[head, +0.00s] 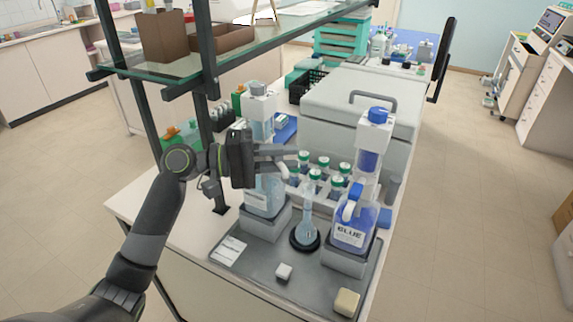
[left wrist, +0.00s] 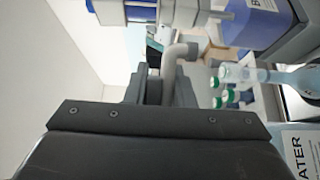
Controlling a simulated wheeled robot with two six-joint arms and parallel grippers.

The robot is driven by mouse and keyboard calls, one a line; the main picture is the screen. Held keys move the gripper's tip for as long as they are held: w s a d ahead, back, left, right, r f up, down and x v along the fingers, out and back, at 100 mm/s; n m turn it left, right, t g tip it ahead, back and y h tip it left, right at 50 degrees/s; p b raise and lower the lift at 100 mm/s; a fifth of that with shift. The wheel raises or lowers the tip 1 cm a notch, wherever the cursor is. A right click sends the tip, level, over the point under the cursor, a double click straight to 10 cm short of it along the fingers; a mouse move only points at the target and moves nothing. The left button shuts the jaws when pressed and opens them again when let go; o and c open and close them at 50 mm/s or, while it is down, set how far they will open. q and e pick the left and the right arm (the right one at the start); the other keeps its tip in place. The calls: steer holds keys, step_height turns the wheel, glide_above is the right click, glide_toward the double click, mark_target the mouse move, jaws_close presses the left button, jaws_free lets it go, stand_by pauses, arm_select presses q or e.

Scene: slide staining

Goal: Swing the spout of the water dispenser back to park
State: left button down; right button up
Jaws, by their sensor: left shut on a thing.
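The water dispenser is a clear bottle (head: 262,198) on a grey block at the left of the tray, behind my gripper in the head view. Its label, reading "ATER" (left wrist: 298,150), shows at the right edge of the left wrist view. Its spout is a pale curved tube (left wrist: 180,50), also visible by my fingers in the head view (head: 284,172). My left gripper (head: 287,157) reaches across from the left above the bottle. Its fingers are shut on the spout, partly hiding it. My right gripper is in neither view.
A dispenser marked BLUE (head: 352,232) stands at the tray's right. A flask (head: 308,228) stands between the dispensers on a black round base. Several green-capped bottles (head: 314,174) stand behind it. A glass shelf (head: 160,68) hangs over the bench's left side.

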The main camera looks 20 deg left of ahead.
mark_target(280, 166)
arm_select(q)
steer(key=g, duration=0.1)
steer(key=m+g+b, duration=0.1)
steer(key=shift+s+a+f+m+g+h+b, duration=0.3)
steer(key=shift+s+a+m+g, duration=0.05)
steer(key=shift+a+m+g, duration=0.05)
steer(key=shift+s+a+m+g+b, duration=0.25)
steer(key=shift+m+g+b, duration=0.15)
steer(key=shift+g, duration=0.2)
steer(key=shift+s+a+r+m+g+b, duration=0.15)
steer(key=shift+a+m+g+b, duration=0.15)
steer(key=shift+m+g, duration=0.35)
steer(key=shift+s+a+m+g+b, duration=0.25)
steer(key=shift+a+m+g+b, duration=0.15)
steer(key=shift+g, duration=0.65)
steer(key=shift+r, duration=0.1)
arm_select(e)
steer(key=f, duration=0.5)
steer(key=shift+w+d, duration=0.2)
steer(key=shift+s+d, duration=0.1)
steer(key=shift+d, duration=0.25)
arm_select(q)
steer(key=c, duration=1.2)
jaws_free()
steer(key=shift+c, duration=0.2)
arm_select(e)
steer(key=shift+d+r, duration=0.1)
